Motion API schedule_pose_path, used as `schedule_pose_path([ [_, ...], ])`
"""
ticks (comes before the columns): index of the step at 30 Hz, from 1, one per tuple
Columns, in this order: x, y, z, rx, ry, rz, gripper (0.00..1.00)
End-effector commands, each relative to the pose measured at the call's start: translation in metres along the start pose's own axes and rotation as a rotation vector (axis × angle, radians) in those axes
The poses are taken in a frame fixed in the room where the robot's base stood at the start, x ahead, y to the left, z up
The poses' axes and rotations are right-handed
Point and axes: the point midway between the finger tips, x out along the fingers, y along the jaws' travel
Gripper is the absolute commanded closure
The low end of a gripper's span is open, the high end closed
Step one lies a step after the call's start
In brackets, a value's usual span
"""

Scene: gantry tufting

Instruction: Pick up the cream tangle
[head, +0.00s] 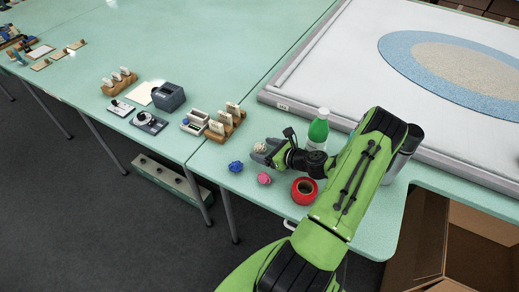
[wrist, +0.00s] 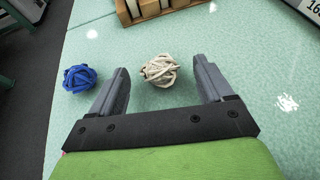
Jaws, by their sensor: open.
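The cream tangle (wrist: 159,71) is a small ball of wound yarn resting on the pale green table. In the wrist view it sits between the tips of my open gripper (wrist: 162,82), apart from both fingers, with a gap on each side. In the head view the cream tangle (head: 260,147) shows just left of my gripper (head: 265,152), which is low over the table and partly hidden by my wrist. The gripper holds nothing.
A blue tangle (wrist: 79,78) lies left of my left finger. A pink tangle (head: 264,178) and a red tape roll (head: 304,190) lie nearer the table edge. A green bottle (head: 318,130) stands beside my wrist. A wooden rack (head: 228,121) stands behind the cream tangle.

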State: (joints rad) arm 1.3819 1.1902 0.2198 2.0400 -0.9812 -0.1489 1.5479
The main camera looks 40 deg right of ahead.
Motion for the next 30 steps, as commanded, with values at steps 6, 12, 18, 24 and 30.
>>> schedule_pose_path([
  [6,0.005,0.0,0.0,0.0,0.0,-0.002,0.2],
  [12,0.005,0.0,0.0,0.0,0.001,-0.001,0.44],
  [18,0.005,0.0,0.0,0.0,0.001,-0.001,0.75],
  [24,0.005,0.0,0.0,-0.001,0.001,-0.001,0.79],
  [30,-0.007,-0.001,0.028,-0.005,0.0,-0.002,0.79],
])
